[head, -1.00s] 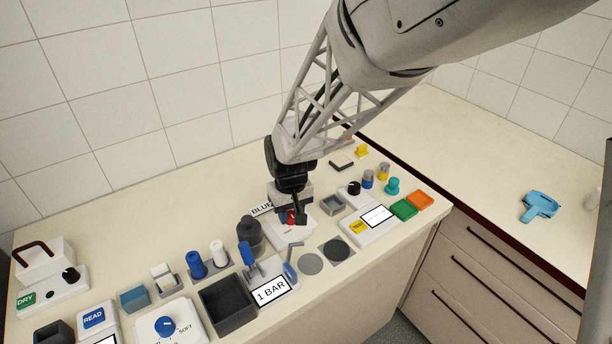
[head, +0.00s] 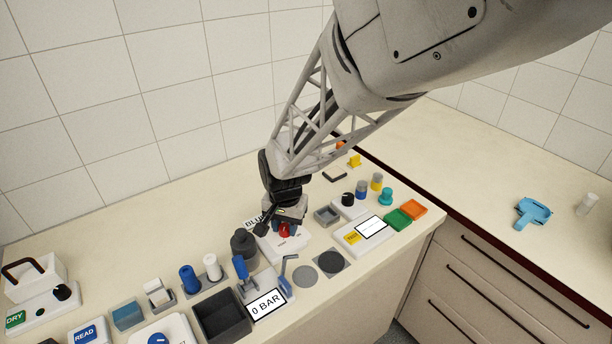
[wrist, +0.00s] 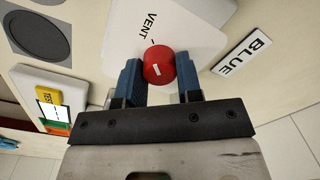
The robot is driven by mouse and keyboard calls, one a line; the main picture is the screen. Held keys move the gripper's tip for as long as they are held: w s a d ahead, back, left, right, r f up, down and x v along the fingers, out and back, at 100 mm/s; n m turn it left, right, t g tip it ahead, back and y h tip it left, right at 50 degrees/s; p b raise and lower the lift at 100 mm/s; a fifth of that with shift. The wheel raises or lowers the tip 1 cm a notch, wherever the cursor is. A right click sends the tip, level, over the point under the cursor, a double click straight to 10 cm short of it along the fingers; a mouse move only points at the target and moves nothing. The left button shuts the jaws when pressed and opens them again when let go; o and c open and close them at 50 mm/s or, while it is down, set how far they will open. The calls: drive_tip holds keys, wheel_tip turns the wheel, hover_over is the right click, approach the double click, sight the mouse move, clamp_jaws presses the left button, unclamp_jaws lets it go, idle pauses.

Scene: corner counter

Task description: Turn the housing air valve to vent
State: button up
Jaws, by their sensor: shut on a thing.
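The housing air valve is a red round knob (wrist: 158,60) on a white plate (wrist: 190,32) in the wrist view. The plate reads VENT, with a short dark tick just beyond the knob on that side. A small white mark shows on the knob's top. In the head view the knob (head: 284,230) is partly covered by my gripper (head: 285,224). In the wrist view the two blue fingers of my gripper (wrist: 159,74) stand on either side of the knob and are shut on it. A display (head: 266,304) at the front reads 0 BAR.
A dark grey cylinder (head: 244,244) stands close left of the valve. A blue-handled clamp-like device (head: 241,269) and a dark open box (head: 222,318) are nearer the front. A BLUE label (wrist: 241,54) lies beside the plate. Green (head: 398,219) and orange (head: 414,209) squares lie to the right.

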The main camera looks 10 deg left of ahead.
sight(287, 226)
idle(0.4)
drive_tip(key=o, duration=0.9)
drive_tip(key=shift+o, duration=0.2)
drive_tip(key=shift+r, duration=0.1)
drive_tip(key=shift+d+r, duration=0.1)
drive_tip(key=shift+r, duration=3.7)
drive_tip(key=shift+d, duration=0.15)
drive_tip(key=shift+d+r, duration=0.2)
drive_tip(key=shift+d, duration=0.05)
drive_tip(key=s+d+r+t, duration=0.1)
drive_tip(key=s+d+r, duration=0.2)
drive_tip(key=s+d, duration=0.3)
drive_tip(key=s+d+r, duration=0.4)
drive_tip(key=s+d, duration=0.3)
drive_tip(key=d, duration=0.8)
drive_tip(key=s+d+r+n+t, duration=0.1)
drive_tip(key=s+d+r, duration=0.2)
drive_tip(key=s+d, duration=0.3)
drive_tip(key=d, duration=0.5)
drive_tip(key=shift+s+r+t+h, duration=0.25)
drive_tip(key=shift+s+t+h, duration=0.05)
drive_tip(key=shift+s, duration=0.05)
